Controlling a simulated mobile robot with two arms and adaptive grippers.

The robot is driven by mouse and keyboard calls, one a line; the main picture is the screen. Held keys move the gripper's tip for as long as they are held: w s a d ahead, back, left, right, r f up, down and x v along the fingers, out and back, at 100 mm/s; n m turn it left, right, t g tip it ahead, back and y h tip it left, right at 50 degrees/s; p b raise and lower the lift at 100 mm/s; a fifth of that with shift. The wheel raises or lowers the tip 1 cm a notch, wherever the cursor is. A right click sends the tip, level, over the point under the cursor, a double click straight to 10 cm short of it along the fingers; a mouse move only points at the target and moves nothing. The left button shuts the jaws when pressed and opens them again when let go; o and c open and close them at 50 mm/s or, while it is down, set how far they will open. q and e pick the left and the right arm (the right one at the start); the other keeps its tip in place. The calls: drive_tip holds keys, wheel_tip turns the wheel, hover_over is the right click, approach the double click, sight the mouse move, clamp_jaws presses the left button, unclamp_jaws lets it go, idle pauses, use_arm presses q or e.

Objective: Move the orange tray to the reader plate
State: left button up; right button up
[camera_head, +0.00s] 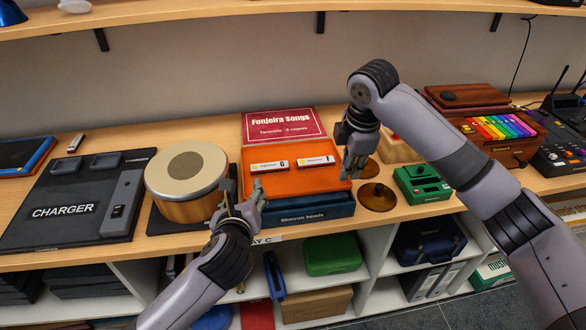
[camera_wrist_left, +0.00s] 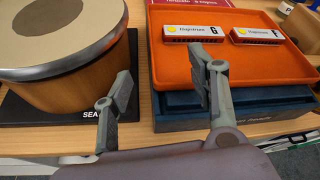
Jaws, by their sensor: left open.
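The orange tray (camera_head: 313,180) rests on a dark blue box (camera_head: 310,207) on the wooden shelf. It holds two white-and-red harmonica boxes, marked G (camera_head: 269,166) and F (camera_head: 315,161). My left gripper (camera_head: 243,193) is open at the tray's front left corner. I cannot identify the reader plate for certain.
A round wooden drum (camera_head: 187,170) stands left of the tray on a black plate. A black charger board (camera_head: 70,205) lies further left. A red songbook (camera_head: 282,124) is behind the tray. Amber discs (camera_head: 377,197) and a green device (camera_head: 422,184) are to the right.

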sight(249, 175)
use_arm(q)
drive_tip(key=x, duration=0.7)
use_arm(e)
drive_tip(key=x, duration=0.7)
drive_tip(key=shift+s, duration=0.1)
use_arm(q)
drive_tip(key=shift+c, duration=0.2)
